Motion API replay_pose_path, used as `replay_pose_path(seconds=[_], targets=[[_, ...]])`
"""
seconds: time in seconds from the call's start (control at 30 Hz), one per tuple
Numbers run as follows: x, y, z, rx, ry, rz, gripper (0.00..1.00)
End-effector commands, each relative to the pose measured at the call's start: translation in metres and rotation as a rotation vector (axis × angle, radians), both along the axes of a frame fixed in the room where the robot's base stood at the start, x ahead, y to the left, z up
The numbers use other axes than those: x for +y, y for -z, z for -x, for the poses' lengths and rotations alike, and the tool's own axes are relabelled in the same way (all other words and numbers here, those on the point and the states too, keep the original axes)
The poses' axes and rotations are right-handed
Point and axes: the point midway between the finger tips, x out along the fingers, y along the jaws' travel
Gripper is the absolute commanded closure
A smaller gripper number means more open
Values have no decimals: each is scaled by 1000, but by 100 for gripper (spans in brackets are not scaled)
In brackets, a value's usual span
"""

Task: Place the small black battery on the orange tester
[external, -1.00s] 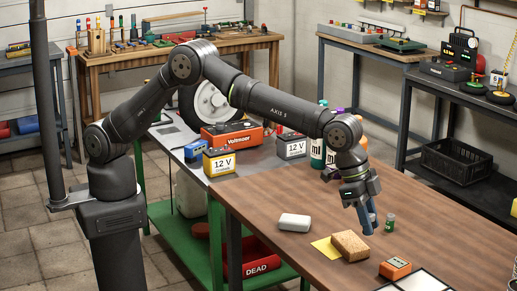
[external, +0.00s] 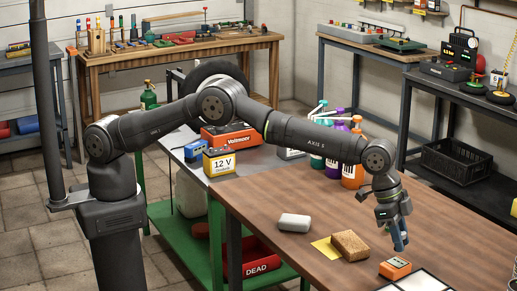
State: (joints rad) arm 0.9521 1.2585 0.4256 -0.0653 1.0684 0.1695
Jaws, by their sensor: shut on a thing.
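The orange tester (external: 395,269) is a small box with a dark top near the front edge of the wooden table. My gripper (external: 401,246) points down just behind it, low over the table. Its fingers are shut on the small battery, which they hide from this side. I cannot tell whether the battery is on the table or lifted. The tester's top is clear of objects.
A tan sponge (external: 350,245) and a yellow note (external: 325,248) lie left of the tester. A white, dark-rimmed tray (external: 418,283) is in front. The table's right side is clear.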

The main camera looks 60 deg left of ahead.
Motion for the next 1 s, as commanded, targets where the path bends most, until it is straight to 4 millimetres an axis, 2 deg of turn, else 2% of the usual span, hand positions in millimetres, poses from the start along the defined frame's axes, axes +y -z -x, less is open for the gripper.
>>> replay_pose_path(seconds=[0.27, 0.63, 0.67, 0.77, 1.0], targets=[[1, 36, 1, 1, 0, -2, 100], [0, 40, 0, 0, 0, 0, 100], [0, 40, 0, 0, 0, 0, 73], [0, 40, 1, 0, 0, 0, 55], [0, 40, 0, 0, 0, 0, 55]])
